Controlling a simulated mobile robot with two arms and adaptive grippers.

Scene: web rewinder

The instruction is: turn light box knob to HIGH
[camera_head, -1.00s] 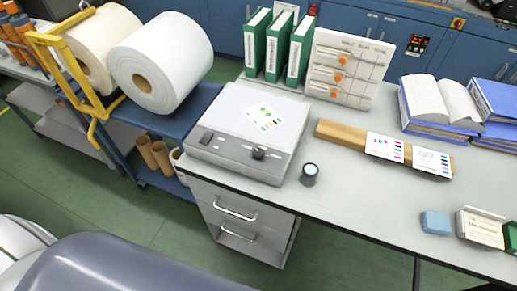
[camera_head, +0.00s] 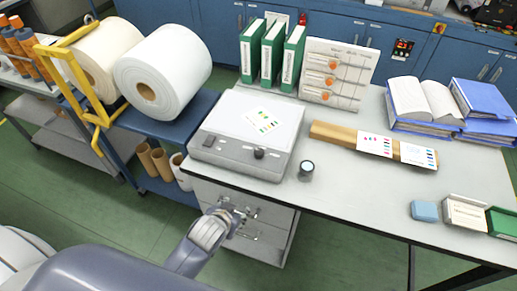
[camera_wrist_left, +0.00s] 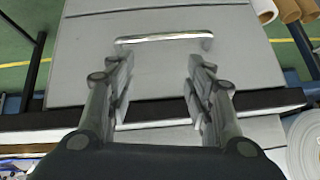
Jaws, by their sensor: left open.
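The light box (camera_head: 225,155) is a grey box with a pale top, standing at the left end of the table. A dark round knob (camera_head: 259,153) sits on its front panel, right of a dark switch (camera_head: 208,140). The knob's marks are too small to read. My left gripper (camera_head: 242,213) is below the table top, in front of the drawer unit and lower than the knob, apart from it. In the left wrist view my left gripper (camera_wrist_left: 158,88) is open and empty, facing a drawer front with a metal handle (camera_wrist_left: 165,38). My right gripper is not in view.
A small dark cylinder (camera_head: 306,170) stands right of the light box. A printed card (camera_head: 262,119) lies on its top. Green binders (camera_head: 272,52) stand behind it. The drawer unit (camera_head: 268,238) is below the table edge. The front middle of the table is clear.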

